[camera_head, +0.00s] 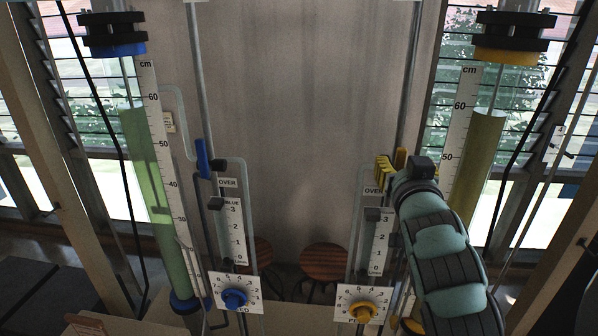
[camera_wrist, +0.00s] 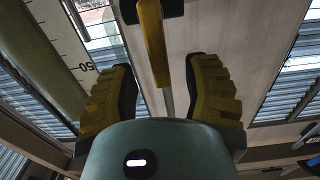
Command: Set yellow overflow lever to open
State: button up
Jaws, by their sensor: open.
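The yellow overflow lever (camera_wrist: 152,45) shows in the wrist view as a plain yellow bar with a dark pivot at the top of the picture. My gripper (camera_wrist: 160,88) is open, with one ridged yellow finger on each side of the lever. Gaps show between both fingers and the bar, so I see no contact. In the head view my gripper (camera_head: 391,164) is at the lever, above the right-hand OVER label (camera_head: 373,190). Lever and fingers are both yellow there and overlap, so the lever's angle is hard to read.
A blue lever (camera_head: 203,158) stands upright on the left column. Below are a blue knob (camera_head: 234,298) and a yellow knob (camera_head: 362,312) on dials. Vertical pipes run close to the lever.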

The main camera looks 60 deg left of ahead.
jog(key=shift+b+x, duration=0.3)
jog(key=shift+x, duration=0.75)
grip_shut()
